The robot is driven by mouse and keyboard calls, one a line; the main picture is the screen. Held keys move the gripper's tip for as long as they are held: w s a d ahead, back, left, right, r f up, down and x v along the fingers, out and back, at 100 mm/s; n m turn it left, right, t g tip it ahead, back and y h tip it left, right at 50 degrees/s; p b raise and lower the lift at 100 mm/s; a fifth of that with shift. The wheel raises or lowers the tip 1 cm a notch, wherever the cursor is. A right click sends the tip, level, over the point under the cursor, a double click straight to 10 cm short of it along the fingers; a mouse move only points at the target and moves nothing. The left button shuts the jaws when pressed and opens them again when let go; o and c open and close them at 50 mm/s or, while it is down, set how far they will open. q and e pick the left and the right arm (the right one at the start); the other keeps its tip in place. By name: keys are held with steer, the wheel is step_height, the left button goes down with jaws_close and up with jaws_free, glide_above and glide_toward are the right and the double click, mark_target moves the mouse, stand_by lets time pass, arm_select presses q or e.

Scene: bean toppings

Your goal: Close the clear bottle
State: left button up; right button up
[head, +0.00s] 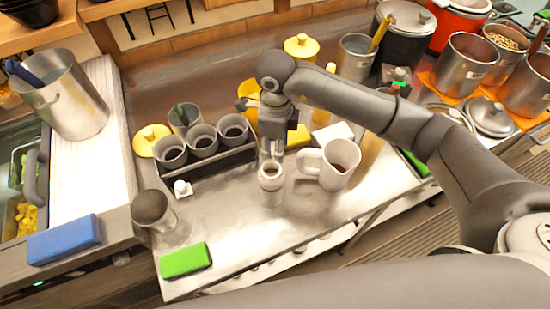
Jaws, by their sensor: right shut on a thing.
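A small pale bottle (272,192) stands upright on the metal counter, and I take it to be the clear bottle. Its round top has a light rim with brown showing inside. My right gripper (271,158) points down at the bottle's top, with its fingers at the rim. It is shut on the bottle there, though the contact is small and partly hidden. A small white cap-like piece (182,188) lies on the counter to the left, apart from the bottle. My left gripper is not in view.
A white mug (331,166) with dark content stands close right of the bottle. A black rack (210,163) of grey cups is behind left. A metal cup (153,211) and a green block (185,260) are at the front left. Counter in front of the bottle is clear.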

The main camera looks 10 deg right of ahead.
arm_select(q)
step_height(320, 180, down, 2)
steer(key=shift+b, duration=0.75)
arm_select(e)
step_height(320, 180, up, 9)
steer(key=shift+f, duration=0.1)
steer(key=n, duration=0.1)
steer(key=d+n, duration=0.1)
steer(key=shift+s+d+f+n, duration=0.15)
steer(key=shift+s+n, duration=0.15)
steer(key=shift+s, duration=0.05)
steer(key=s+d+f+n, duration=0.2)
steer(key=s+d+n, duration=0.5)
steer(key=n, duration=1.3)
steer(key=shift+s+d+f, duration=0.15)
steer(key=shift+s+d, duration=0.2)
steer(key=shift+s, duration=0.65)
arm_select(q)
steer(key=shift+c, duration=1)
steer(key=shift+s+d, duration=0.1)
